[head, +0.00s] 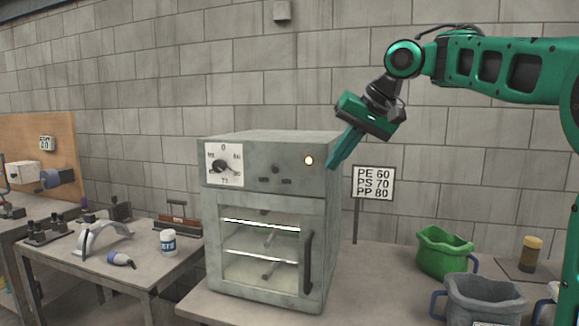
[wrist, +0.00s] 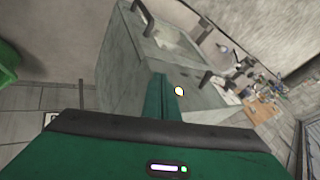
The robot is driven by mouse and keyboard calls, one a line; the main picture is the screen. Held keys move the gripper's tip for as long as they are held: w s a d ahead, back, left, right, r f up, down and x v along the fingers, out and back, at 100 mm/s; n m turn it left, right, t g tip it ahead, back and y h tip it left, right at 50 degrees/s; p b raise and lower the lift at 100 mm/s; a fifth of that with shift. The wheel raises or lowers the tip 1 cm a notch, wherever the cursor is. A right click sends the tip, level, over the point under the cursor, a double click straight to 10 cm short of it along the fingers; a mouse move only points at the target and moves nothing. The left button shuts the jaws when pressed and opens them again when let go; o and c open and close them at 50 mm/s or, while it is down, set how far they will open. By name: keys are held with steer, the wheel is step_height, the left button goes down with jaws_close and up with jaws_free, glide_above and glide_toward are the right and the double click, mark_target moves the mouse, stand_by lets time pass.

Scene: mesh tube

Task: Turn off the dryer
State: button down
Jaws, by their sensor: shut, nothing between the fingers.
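The dryer (head: 265,190) is a grey box on the table, with a dial (head: 223,165) on a white plate at its upper left front. A small round light (head: 309,160) glows yellowish on its upper right front. A small dark switch (head: 275,170) sits mid-panel. The glass door with a dark handle (head: 308,262) is closed. My gripper (head: 331,164) is shut and empty, its green fingers pointing down at the dryer's upper right front edge. In the wrist view the finger tips (wrist: 160,78) show beside the lit light (wrist: 179,91). I cannot tell whether they touch the dryer.
A sign (head: 374,183) reading PE 60, PS 70, PP 80 stands right of the dryer. A green bin (head: 444,252) and a grey bin (head: 482,298) are farther right. A side table (head: 150,272) at left holds tools and a white jar (head: 168,242).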

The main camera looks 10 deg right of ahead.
steer(key=a+r+n+y, duration=0.1)
steer(key=a+r+n, duration=0.1)
steer(key=a+r, duration=0.3)
steer(key=shift+w+a+r, duration=0.2)
steer(key=shift+w+r, duration=0.25)
steer(key=shift+r, duration=0.05)
